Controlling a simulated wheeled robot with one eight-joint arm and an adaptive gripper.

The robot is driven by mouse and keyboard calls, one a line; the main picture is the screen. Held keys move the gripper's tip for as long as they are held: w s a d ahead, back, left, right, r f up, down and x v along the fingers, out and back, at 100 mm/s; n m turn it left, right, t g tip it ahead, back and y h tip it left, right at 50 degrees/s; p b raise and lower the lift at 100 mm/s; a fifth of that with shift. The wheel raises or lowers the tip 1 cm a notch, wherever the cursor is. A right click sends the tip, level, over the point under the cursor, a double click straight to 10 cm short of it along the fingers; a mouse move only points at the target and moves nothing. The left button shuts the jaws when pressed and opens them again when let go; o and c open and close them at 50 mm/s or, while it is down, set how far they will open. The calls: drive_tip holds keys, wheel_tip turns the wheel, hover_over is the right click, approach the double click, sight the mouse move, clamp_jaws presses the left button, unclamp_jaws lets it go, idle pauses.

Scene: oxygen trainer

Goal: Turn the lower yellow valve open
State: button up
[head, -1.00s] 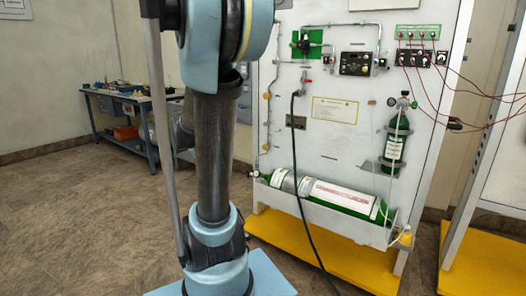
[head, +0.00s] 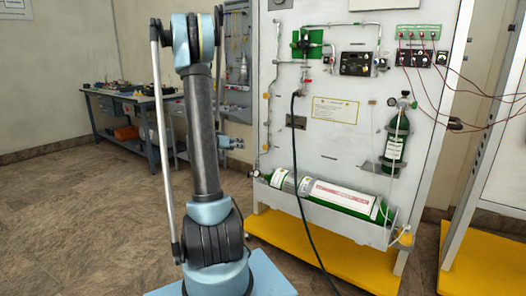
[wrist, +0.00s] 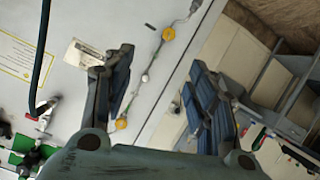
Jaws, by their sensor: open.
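The lower yellow valve (head: 265,147) is a small round knob on the left edge of the white panel. It shows in the wrist view (wrist: 168,34), where the panel appears turned, ahead of and between my fingertips. The upper yellow valve (head: 266,96) is on the same line of tubing and shows near my left finger in the wrist view (wrist: 121,124). My gripper (wrist: 161,59) is open and empty, apart from the valve.
A black hose (head: 296,160) hangs down the panel front. A large green cylinder (head: 345,196) lies in a white tray at the panel's foot. The panel stands on a yellow base (head: 345,262). A workbench (head: 150,120) stands at the back left. Floor at left is clear.

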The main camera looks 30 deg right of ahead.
drive_tip(key=w+d+f+m+h, duration=0.1)
drive_tip(key=w+d+f+h, duration=0.1)
drive_tip(key=w+d+f, duration=0.25)
drive_tip(key=t+h, duration=0.2)
approach(264, 147)
drive_tip(key=shift+m, duration=0.4)
drive_tip(key=x, duration=0.9)
drive_tip(key=shift+s+d, duration=0.1)
drive_tip(key=c, duration=1)
